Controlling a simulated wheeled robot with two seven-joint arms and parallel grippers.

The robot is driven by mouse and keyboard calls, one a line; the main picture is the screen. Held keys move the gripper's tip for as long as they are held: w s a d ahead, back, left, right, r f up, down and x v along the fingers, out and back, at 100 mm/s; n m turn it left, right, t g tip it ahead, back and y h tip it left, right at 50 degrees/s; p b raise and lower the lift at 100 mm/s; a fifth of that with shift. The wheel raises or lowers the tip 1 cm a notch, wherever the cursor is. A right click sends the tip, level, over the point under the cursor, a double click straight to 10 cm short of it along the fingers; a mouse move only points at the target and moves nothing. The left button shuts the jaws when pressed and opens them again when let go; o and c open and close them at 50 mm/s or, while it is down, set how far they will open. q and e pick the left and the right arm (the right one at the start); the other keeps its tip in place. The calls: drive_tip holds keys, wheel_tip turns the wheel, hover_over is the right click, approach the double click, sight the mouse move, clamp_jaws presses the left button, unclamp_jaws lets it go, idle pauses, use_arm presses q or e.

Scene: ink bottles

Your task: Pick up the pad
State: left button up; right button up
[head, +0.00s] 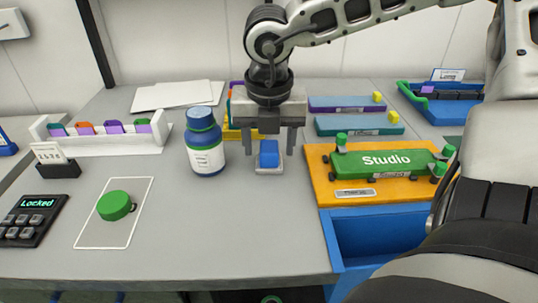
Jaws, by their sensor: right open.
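A small blue block on a pale square base (269,155), which may be the pad, sits on the grey table near the middle of the head view. My right gripper (271,146) points down just above and behind it. Its two fingers are open, one to each side of the blue block, and nothing is visibly held between them. I cannot tell whether the fingers touch it. My left gripper is not in view.
A blue ink bottle (205,150) stands close to the left. An orange board with a green Studio piece (385,160) lies to the right, above an open blue bin (375,235). A green round knob (114,205) lies front left. The front middle is clear.

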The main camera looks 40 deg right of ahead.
sight(269, 146)
drive_tip(key=shift+f, duration=0.6)
drive_tip(key=c, duration=1.1)
drive_tip(key=shift+o, duration=0.2)
drive_tip(key=shift+r, duration=0.1)
wheel_tip(269, 146, up, 10)
drive_tip(key=shift+f+p, duration=0.1)
drive_tip(key=shift+p, duration=0.2)
drive_tip(key=shift+o, duration=0.4)
